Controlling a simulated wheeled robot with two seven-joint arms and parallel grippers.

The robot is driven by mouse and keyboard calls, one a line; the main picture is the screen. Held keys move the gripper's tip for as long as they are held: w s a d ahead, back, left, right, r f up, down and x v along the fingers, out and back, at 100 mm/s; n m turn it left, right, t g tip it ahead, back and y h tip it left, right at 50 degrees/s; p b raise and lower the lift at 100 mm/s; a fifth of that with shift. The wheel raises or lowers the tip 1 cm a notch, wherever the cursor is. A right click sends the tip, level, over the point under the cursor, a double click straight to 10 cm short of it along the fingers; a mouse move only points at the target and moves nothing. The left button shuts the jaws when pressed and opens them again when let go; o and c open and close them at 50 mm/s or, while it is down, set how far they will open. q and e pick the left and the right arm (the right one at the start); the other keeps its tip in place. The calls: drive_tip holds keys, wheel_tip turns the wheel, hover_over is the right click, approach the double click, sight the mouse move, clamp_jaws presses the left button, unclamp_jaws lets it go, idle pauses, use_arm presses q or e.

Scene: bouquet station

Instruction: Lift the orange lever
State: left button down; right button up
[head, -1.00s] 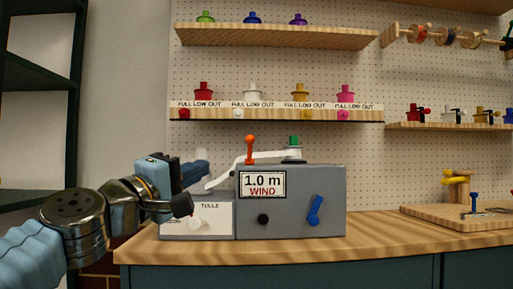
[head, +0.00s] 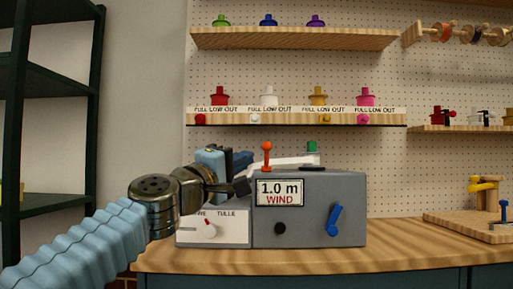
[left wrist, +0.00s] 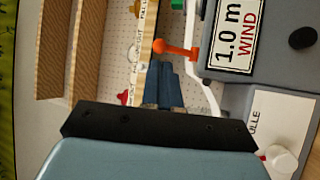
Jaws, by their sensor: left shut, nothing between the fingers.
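The orange lever (head: 266,155) stands upright above the top left of the grey machine (head: 350,200), beside the white crank-like arm (head: 295,160). My left gripper (head: 250,158) is shut and empty just left of the lever, at about its height. In the left wrist view the orange lever (left wrist: 178,48) lies just beyond the blue fingertips (left wrist: 161,66); I cannot tell whether they touch. The gripper hides part of the white arm in the head view. My right gripper is not in view.
The machine has a "1.0 m WIND" sign (head: 280,192), a black knob (head: 280,228), a blue lever (head: 334,220) and a white TULLE panel (head: 215,235) with a knob. A green cap (head: 312,146) tops it.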

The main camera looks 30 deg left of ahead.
sight(264, 148)
use_arm(q)
drive_tip(key=p+x, duration=0.1)
drive_tip(key=x, duration=0.3)
drive_tip(key=shift+w+r, duration=0.25)
drive_tip(key=shift+w, duration=0.45)
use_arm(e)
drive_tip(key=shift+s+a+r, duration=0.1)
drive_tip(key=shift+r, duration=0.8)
use_arm(q)
drive_tip(key=shift+p, duration=0.3)
